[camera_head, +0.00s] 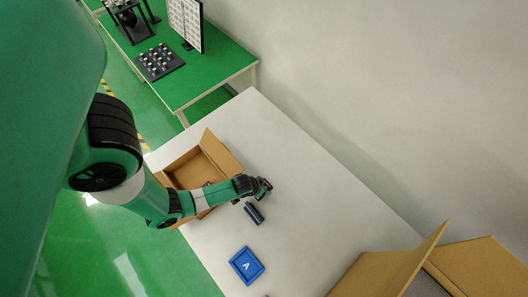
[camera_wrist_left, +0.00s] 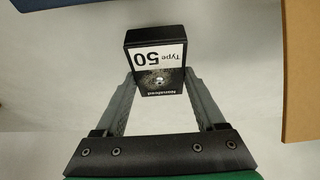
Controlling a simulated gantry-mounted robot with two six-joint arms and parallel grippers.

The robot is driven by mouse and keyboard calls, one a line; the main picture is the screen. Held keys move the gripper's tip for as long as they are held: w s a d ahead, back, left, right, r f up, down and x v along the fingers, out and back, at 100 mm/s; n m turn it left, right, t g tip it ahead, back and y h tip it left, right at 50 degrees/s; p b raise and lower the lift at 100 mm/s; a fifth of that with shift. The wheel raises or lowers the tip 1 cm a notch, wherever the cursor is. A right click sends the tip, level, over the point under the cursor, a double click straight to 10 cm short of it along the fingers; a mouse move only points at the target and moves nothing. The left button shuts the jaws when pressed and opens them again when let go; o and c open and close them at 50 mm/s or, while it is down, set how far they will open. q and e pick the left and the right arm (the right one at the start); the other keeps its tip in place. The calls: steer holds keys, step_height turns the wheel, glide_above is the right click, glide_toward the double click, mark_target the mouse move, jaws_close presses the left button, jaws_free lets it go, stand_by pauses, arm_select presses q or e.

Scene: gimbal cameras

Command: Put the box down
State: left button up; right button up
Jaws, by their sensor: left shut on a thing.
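A small black box (camera_wrist_left: 157,60) with a white label reading "Type 50" is between the two fingers of my left gripper (camera_wrist_left: 160,88) in the left wrist view. The fingers are shut on its sides. In the head view my left gripper (camera_head: 264,188) is over the white table (camera_head: 310,190), and the dark box (camera_head: 254,213) shows just below it. I cannot tell whether the box touches the table. My right gripper is in neither view.
An open cardboard box (camera_head: 225,155) stands behind my left forearm. A blue tray (camera_head: 246,265) marked "A" lies near the table's front. More open cardboard (camera_head: 480,268) stands at the lower right. A green table (camera_head: 205,75) with a black rack (camera_head: 160,61) is farther back. The table's middle is clear.

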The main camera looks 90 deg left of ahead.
arm_select(q)
steer(key=b+x, duration=0.1)
steer(key=x, duration=0.2)
steer(key=shift+s+d+f, duration=0.1)
steer(key=shift+d+f, duration=0.05)
steer(key=shift+f, duration=0.15)
steer(key=shift+f+b, duration=0.3)
steer(key=shift+f, duration=0.15)
steer(key=o, duration=1.5)
